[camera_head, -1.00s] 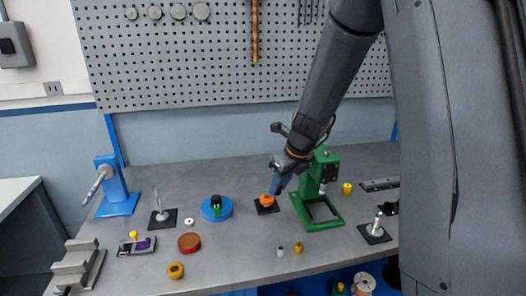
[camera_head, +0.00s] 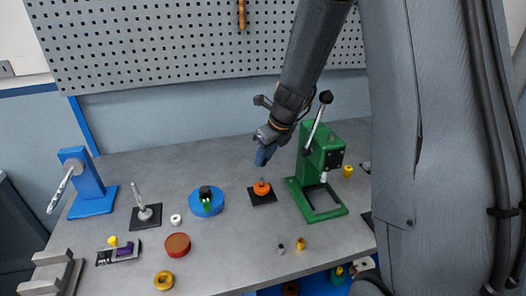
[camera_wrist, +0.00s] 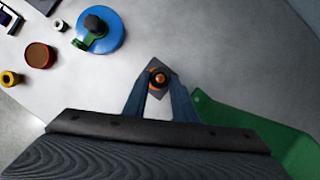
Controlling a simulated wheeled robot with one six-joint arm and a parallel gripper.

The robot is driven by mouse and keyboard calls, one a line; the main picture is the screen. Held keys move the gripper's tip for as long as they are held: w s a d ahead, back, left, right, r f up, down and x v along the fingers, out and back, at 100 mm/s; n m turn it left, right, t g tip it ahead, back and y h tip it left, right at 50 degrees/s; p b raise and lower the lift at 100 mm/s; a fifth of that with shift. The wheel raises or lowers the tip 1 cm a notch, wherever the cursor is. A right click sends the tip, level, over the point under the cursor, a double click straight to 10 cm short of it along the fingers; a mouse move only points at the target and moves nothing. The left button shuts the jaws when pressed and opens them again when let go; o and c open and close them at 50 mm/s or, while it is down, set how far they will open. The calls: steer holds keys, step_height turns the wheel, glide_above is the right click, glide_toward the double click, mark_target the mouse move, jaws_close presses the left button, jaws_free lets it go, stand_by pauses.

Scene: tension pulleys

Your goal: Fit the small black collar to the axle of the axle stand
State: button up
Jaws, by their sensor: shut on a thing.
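The axle stand has a black square base (camera_head: 264,199) with an orange round part (camera_head: 261,188) on it and a short upright tip above. My gripper (camera_head: 262,163) points down over this stand, with a gap between fingertips and orange part. In the wrist view my gripper (camera_wrist: 158,84) is shut on a small dark ring, which I take for the black collar (camera_wrist: 159,77). Orange shows through or below the ring, roughly in line with the stand. The collar cannot be made out between the fingers in the head view.
A green press (camera_head: 322,165) stands close to the right of the stand. A blue disc (camera_head: 207,204) with a black-topped part lies left. Another black-based stand (camera_head: 146,217), a red disc (camera_head: 177,245) and small yellow and grey rings lie around.

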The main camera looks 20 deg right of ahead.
mark_target(262, 179)
step_height(262, 179, down, 2)
steer(key=shift+f, duration=0.25)
steer(key=shift+f+b, duration=0.85)
steer(key=shift+b, duration=0.1)
steer(key=shift+f, duration=0.15)
steer(key=shift+f, duration=0.25)
stand_by(1.4)
steer(key=shift+f+b, duration=1.25)
steer(key=shift+f, duration=0.2)
steer(key=shift+f, duration=0.1)
stand_by(0.5)
steer(key=shift+f+b, duration=0.5)
steer(key=shift+f, duration=0.1)
steer(key=shift+s, duration=0.1)
stand_by(0.4)
